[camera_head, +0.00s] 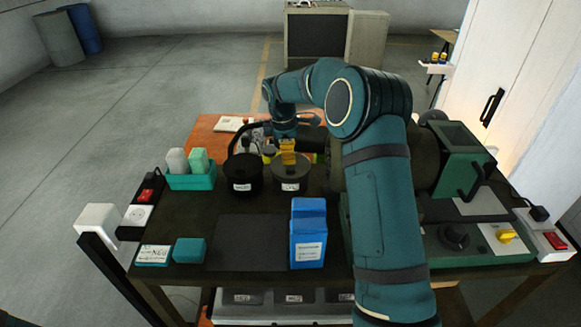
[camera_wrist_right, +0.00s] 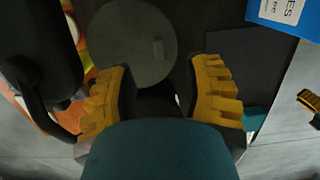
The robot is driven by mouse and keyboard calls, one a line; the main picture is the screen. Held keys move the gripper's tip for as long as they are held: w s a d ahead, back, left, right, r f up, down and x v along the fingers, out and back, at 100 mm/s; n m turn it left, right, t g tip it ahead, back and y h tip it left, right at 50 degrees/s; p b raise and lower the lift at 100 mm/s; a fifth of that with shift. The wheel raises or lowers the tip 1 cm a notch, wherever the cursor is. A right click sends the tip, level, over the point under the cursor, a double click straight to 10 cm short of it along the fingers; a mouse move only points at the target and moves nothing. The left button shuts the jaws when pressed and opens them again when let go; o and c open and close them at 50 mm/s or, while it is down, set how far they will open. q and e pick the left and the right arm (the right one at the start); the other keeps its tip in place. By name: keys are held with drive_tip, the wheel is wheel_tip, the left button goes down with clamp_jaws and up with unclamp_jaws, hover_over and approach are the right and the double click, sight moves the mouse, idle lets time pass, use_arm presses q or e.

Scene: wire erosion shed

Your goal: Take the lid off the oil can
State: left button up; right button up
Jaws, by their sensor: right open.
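A round dark can with a flat grey lid (camera_head: 291,168) and a white label stands on the dark bench top; I take it for the oil can, but the label is too small to read. The lid (camera_wrist_right: 128,42) with its small knob shows in the right wrist view, sitting on the can. My right gripper (camera_head: 288,150) is open above the can's far side; its yellow fingers (camera_wrist_right: 160,98) are apart with nothing between them. A yellow ribbed piece like a finger of my left gripper (camera_wrist_right: 309,100) shows at the right edge of the wrist view, its jaws unclear.
A black open-looking pot (camera_head: 243,175) stands just left of the can. A blue box (camera_head: 308,234) stands in front, beside a dark mat (camera_head: 247,243). A teal holder (camera_head: 190,181) is at left, a green machine (camera_head: 463,160) at right. The mat is clear.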

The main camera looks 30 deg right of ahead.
sight(290, 168)
drive_tip(key=shift+s+d+f, duration=0.1)
drive_tip(key=shift+d+f, duration=0.05)
drive_tip(key=shift+f, duration=1.45)
drive_tip(key=shift+s+d+f, duration=0.1)
drive_tip(key=shift+f, duration=1.45)
clamp_jaws()
